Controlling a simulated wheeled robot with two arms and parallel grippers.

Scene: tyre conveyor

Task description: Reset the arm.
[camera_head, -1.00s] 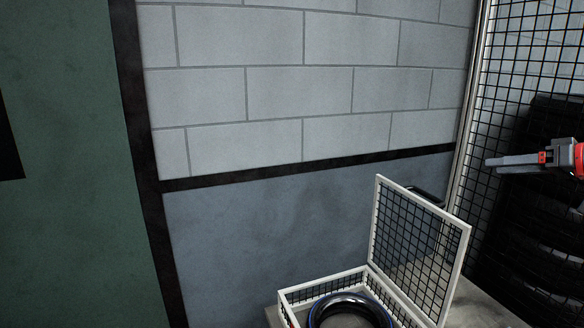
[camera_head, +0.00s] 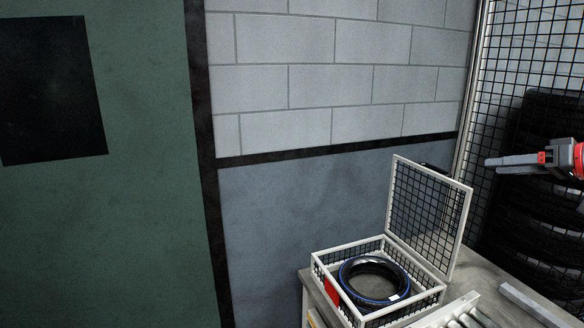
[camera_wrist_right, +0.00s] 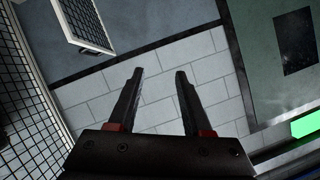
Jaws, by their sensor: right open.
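My right gripper (camera_head: 490,162) reaches in from the right edge of the head view, held up in the air in front of the mesh fence. In the right wrist view its two dark fingers (camera_wrist_right: 157,75) stand apart with nothing between them, the block wall behind. My left gripper is in neither view. The arm behind the right gripper is mostly out of the picture.
A white wire basket (camera_head: 318,266) with its mesh lid (camera_head: 430,215) raised stands on a table (camera_head: 487,272); a black tyre with a blue stripe (camera_head: 350,288) lies inside. Rollers (camera_head: 470,318) are at the bottom. Stacked tyres (camera_head: 540,210) stand behind the mesh fence (camera_head: 520,50).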

